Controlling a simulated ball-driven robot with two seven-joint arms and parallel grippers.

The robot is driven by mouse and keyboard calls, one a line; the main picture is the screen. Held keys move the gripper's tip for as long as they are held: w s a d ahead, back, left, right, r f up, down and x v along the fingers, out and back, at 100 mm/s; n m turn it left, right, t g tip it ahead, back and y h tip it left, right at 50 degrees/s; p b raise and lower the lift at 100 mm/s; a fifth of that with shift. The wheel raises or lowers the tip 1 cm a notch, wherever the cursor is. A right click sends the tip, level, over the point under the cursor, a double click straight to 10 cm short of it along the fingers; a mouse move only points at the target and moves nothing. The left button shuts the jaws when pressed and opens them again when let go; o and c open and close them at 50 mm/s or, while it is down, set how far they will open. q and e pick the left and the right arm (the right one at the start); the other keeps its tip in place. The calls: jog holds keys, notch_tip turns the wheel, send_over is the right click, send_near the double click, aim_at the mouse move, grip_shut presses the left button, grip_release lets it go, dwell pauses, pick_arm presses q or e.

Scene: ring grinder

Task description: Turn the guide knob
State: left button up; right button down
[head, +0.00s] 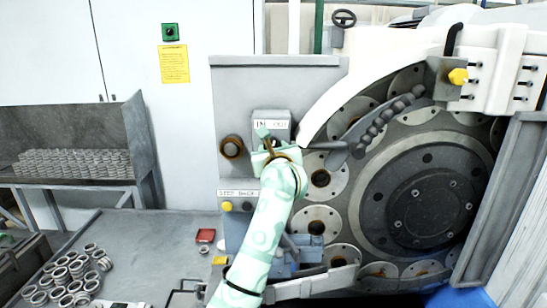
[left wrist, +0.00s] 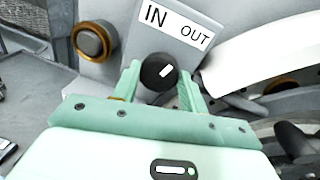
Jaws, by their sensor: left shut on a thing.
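The guide knob (left wrist: 154,76) is black and round with a short white mark on its face. It sits below the IN/OUT label (left wrist: 178,25) on a grey box. The white mark is tilted towards the upper right. My left gripper (left wrist: 160,80) is shut on the knob, one mint finger on each side. In the head view my left gripper (head: 268,146) reaches up to the panel just under the IN/OUT label (head: 270,124). The gripper mostly hides the knob there. My right gripper is not in view.
A round, brown-rimmed button (head: 232,147) is left of the gripper on the grey panel (head: 280,82). The large ring grinder wheel (head: 420,200) and a curved white guard (head: 365,75) are to the right. Metal rings (head: 68,278) lie on the table at lower left.

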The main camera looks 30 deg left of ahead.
pick_arm(q)
jog(key=shift+a+n+h+b, duration=0.1)
jog(key=shift+n+h+b, duration=0.25)
jog(key=shift+n+b, duration=2.5)
jog(key=shift+a+n+h+b, duration=0.1)
jog(key=shift+n+h+b, duration=0.25)
jog(key=shift+n+b, duration=2.45)
jog(key=shift+m+b, duration=0.65)
jog(key=o, duration=1)
jog(key=shift+c, duration=0.2)
jog(key=shift+s, duration=0.1)
jog(key=shift+d, duration=0.1)
jog(key=b+v, duration=0.1)
jog(key=v, duration=1.5)
jog(key=shift+s, duration=0.2)
